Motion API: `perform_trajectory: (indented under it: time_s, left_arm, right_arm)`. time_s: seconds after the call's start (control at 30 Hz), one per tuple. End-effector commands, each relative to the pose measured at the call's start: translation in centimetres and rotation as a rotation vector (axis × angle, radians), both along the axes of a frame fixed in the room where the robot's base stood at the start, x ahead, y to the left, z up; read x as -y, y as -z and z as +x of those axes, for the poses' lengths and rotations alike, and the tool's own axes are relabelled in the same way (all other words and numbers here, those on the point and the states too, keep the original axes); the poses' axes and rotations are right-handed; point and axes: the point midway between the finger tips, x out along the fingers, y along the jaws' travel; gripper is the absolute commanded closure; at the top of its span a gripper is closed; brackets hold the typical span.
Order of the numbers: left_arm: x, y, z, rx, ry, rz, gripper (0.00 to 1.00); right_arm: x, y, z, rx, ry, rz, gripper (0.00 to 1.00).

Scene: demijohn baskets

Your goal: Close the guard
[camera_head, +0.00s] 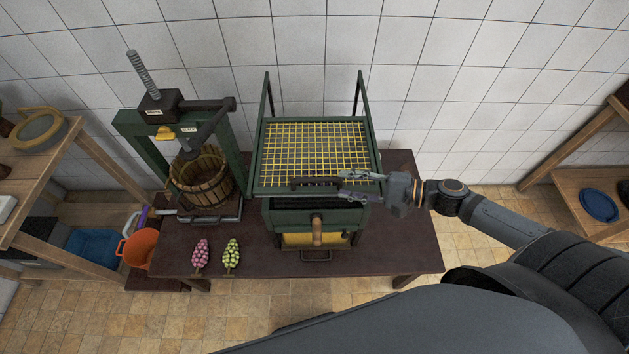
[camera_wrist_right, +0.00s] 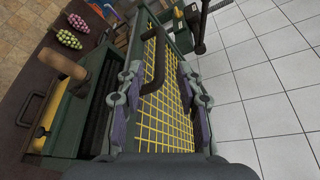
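The guard (camera_head: 318,150) is a yellow wire mesh in a green frame on top of the green machine (camera_head: 290,217). It looks about flat or slightly tilted; I cannot tell whether it is fully down. Its dark bar handle (camera_head: 312,183) runs along the front edge. In the right wrist view the mesh (camera_wrist_right: 165,115) and handle (camera_wrist_right: 155,58) lie ahead. My right gripper (camera_head: 343,185) is open at the handle's right end, its fingers on either side of the handle's line; contact is unclear. My left gripper is not in view.
Two dark posts (camera_head: 358,95) rise behind the guard. A press with a wooden basket (camera_head: 203,180) stands left on the dark table (camera_head: 400,240). Pink grapes (camera_head: 201,253) and green grapes (camera_head: 232,253) lie at the front. The table's right side is clear.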

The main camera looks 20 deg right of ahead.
Motion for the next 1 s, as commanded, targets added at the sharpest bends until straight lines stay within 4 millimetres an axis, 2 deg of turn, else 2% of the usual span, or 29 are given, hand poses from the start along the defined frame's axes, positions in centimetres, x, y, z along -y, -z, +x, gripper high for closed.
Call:
perform_trajectory:
  time_s: [0.03,0.27,0.33,0.5,0.8,1.0]
  left_arm:
    - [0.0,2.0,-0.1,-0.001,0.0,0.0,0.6]
    - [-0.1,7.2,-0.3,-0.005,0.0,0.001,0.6]
    - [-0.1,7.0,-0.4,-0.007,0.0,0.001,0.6]
    - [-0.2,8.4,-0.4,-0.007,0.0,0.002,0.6]
    - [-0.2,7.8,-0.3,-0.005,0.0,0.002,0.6]
    - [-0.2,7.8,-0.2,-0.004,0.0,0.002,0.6]
  right_arm:
    - [-0.6,1.1,0.4,0.005,-0.002,0.001,0.64]
    - [-3.5,2.0,2.4,0.014,0.0,0.004,0.64]
    - [-4.1,1.4,2.7,0.015,-0.001,0.009,0.64]
    - [-5.6,1.8,3.8,0.01,0.003,0.006,0.64]
    - [-7.3,1.9,5.0,0.007,0.002,0.005,0.64]
    - [-7.6,2.0,5.1,0.003,0.001,0.001,0.64]
